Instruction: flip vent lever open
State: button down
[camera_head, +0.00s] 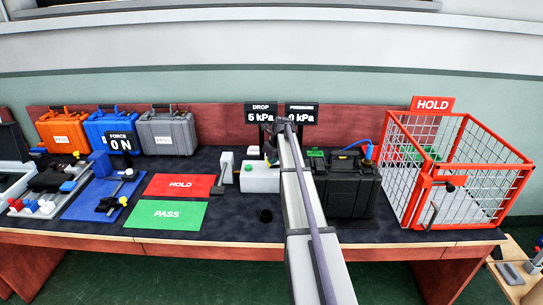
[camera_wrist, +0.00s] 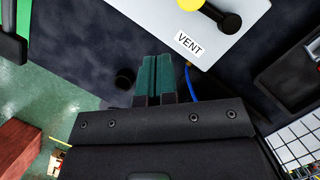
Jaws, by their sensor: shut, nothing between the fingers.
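A white box with a VENT label (camera_wrist: 189,43) fills the top of the wrist view. Beside the label are a yellow part (camera_wrist: 189,4) and a black lever with a round knob (camera_wrist: 230,22), cut off by the top edge. In the head view the white box (camera_head: 259,180) stands mid-table, partly behind my arm. My gripper (camera_wrist: 153,62) shows teal fingers pressed together, with nothing between them. In the picture its tips lie left of the VENT label, near the box edge; contact cannot be told. My arm hides the vent lever in the head view.
A black cap (camera_head: 266,215) lies on the dark mat. A black case (camera_head: 346,188) and a red wire cage marked HOLD (camera_head: 410,190) stand right. Red HOLD (camera_head: 180,185) and green PASS (camera_head: 165,214) mats lie left. A blue tube (camera_wrist: 191,82) runs beside the white box.

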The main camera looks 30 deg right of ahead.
jog(key=p+v, duration=0.4)
jog(key=v, duration=0.3)
jog(key=shift+a+p, duration=0.4)
jog(key=shift+a, duration=0.25)
jog(key=shift+w+r, duration=0.15)
